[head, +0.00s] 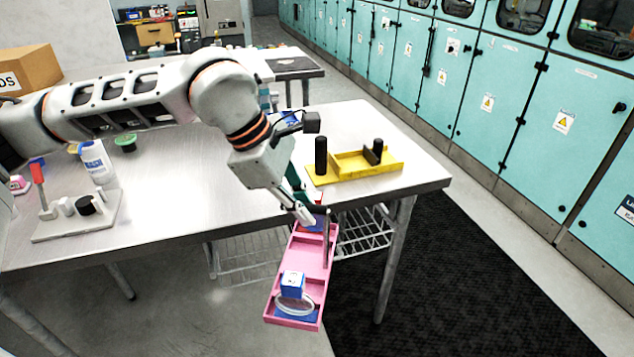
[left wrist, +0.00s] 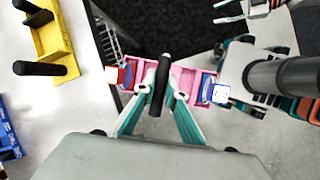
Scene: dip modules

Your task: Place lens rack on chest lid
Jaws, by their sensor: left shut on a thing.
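The lens rack looks to be the long pink tray (head: 312,262) with a dark upright post. My left gripper (head: 307,215) is shut on this post; the left wrist view shows its teal fingers (left wrist: 160,100) around the dark post, over the pink tray (left wrist: 182,82). The tray hangs in the air past the table edge. Its near end holds a blue and white cube (head: 292,284) and a clear round lens (head: 294,302); a blue piece is at its far end, partly hidden. My right gripper (left wrist: 262,8) is at the top of the left wrist view. I cannot make out a chest lid.
The metal table (head: 180,205) carries a yellow tray with black posts (head: 355,166), a white bottle (head: 96,162) and a grey stand (head: 78,215). A cardboard box (head: 30,70) is at the far left. Teal cabinets (head: 480,100) line the right; the dark mat (head: 440,280) is clear.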

